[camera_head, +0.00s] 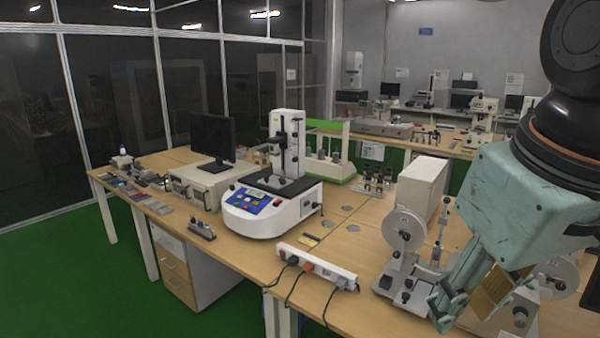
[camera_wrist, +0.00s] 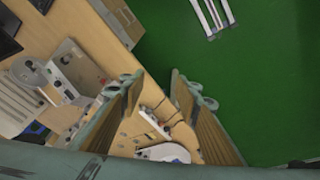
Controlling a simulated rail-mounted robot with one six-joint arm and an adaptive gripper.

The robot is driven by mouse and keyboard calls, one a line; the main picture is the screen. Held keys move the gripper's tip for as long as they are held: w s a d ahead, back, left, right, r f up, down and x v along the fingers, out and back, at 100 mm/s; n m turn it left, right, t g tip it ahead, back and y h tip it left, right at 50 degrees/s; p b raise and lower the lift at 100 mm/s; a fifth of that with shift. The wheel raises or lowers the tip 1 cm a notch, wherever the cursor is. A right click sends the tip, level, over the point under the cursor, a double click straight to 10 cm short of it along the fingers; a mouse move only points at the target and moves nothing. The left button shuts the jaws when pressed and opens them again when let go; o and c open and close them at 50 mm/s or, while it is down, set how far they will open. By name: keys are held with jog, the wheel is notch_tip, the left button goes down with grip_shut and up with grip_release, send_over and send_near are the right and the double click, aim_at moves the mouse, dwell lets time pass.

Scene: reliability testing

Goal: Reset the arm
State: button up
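My gripper (camera_head: 468,303) is at the lower right of the head view, pointing down, teal with wood-coloured inner pads. It appears in front of the device with the white disc (camera_head: 404,229), and partly covers the device behind it. In the wrist view my gripper (camera_wrist: 156,84) shows two fingers spread apart. Nothing is held between them; the table and a white power strip (camera_wrist: 154,122) show through the gap. How far the fingertips are from the table cannot be told.
The wooden table (camera_head: 365,240) carries a white power strip (camera_head: 316,267) with cables, a white test machine (camera_head: 270,205), a monitor (camera_head: 212,137) and a tall pale box (camera_head: 422,185). Green floor (camera_wrist: 250,90) is open beyond the table edge.

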jog(key=s+f+m, duration=0.1)
jog(key=s+m, duration=0.1)
jog(key=s, duration=0.5)
jog(key=shift+a+f+t, duration=0.25)
jog(key=shift+a+t, duration=0.05)
jog(key=shift+a, duration=0.05)
jog(key=shift+w+r, duration=0.1)
jog(key=shift+w, duration=0.05)
dwell(1.1)
jog(key=shift+c, duration=1.3)
jog(key=shift+d, duration=0.15)
